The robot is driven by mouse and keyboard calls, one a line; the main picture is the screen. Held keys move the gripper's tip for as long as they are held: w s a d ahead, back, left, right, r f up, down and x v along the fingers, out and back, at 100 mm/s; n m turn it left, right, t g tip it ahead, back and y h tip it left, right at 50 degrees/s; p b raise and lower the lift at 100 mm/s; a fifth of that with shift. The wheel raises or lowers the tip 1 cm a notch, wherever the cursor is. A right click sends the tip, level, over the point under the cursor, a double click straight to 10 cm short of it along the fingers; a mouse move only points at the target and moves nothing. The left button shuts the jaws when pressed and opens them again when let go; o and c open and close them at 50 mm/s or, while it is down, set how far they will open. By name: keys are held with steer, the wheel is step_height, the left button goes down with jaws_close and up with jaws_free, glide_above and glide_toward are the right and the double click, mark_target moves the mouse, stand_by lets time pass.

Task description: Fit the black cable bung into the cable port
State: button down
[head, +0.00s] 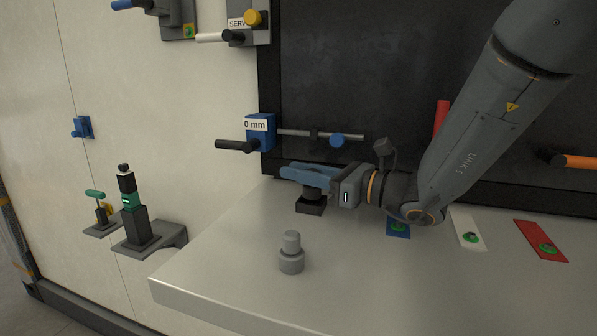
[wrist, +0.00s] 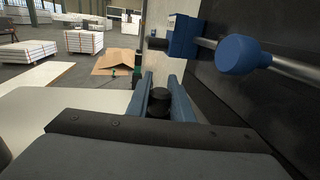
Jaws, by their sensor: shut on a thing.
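My gripper (head: 308,172) is over the left part of the pale shelf, its blue fingers pointing left. The fingers are shut on the black cable bung (head: 312,194). In the wrist view the bung's round dark top (wrist: 159,94) shows between the two blue fingers (wrist: 160,98). A dark square block (head: 310,208) is directly below the bung at the shelf top; I cannot tell whether the bung touches it. The fingers hide part of the bung. I cannot make out the cable port in either view.
A grey stepped plug (head: 291,256) stands upright on the pale shelf (head: 225,275), in front of my gripper. Blue, white (head: 468,230) and red (head: 541,241) cards lie right.

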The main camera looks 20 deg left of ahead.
steer(key=shift+f+b, duration=0.95)
steer(key=shift+f, duration=0.45)
steer(key=c, duration=1.5)
jaws_free()
